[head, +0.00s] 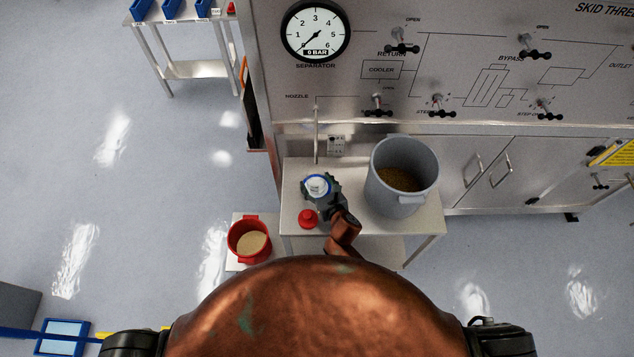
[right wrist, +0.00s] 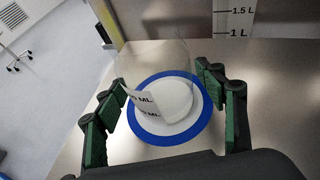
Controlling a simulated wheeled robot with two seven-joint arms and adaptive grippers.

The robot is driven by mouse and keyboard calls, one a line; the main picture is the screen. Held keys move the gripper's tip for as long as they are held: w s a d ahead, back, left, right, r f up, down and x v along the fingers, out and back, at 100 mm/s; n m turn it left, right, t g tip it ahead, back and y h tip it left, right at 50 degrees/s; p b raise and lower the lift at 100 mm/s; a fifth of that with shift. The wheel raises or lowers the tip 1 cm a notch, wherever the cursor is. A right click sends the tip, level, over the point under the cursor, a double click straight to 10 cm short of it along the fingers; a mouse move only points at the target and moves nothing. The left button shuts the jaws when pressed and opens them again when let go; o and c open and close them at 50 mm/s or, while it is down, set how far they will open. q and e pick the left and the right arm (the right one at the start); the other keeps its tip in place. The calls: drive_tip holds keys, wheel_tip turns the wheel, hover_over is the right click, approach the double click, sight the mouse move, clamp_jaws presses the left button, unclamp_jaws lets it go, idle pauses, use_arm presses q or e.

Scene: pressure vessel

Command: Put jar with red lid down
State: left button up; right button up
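A small object with a red top (head: 308,219) stands on the steel table, just left of my right forearm in the head view. It looks like the jar with the red lid, seen from above; its sides are hidden. My right gripper (head: 318,187) is beside it, around a white round thing with a blue ring (head: 317,184). In the right wrist view, the green-padded fingers of the right gripper (right wrist: 160,95) stand either side of a clear glass vessel with an "ML" label (right wrist: 142,100) and the blue ring (right wrist: 144,133). Finger contact is unclear. My left gripper is not in view.
A large grey pot (head: 404,150) with brown contents stands on the table (head: 300,240) to the right. A red bucket (head: 249,240) with pale contents is lower left. A vertical nozzle pipe (head: 316,135) rises behind the gripper. The valve panel (head: 460,60) is at the back.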

drive_tip(key=shift+r, duration=0.2)
drive_tip(key=shift+s+d+r, duration=0.1)
drive_tip(key=shift+s+d, duration=0.05)
drive_tip(key=shift+s, duration=0.15)
drive_tip(key=p+v, duration=0.2)
drive_tip(key=v, duration=0.9)
drive_tip(key=shift+s+r, duration=0.1)
drive_tip(key=shift+s, duration=0.05)
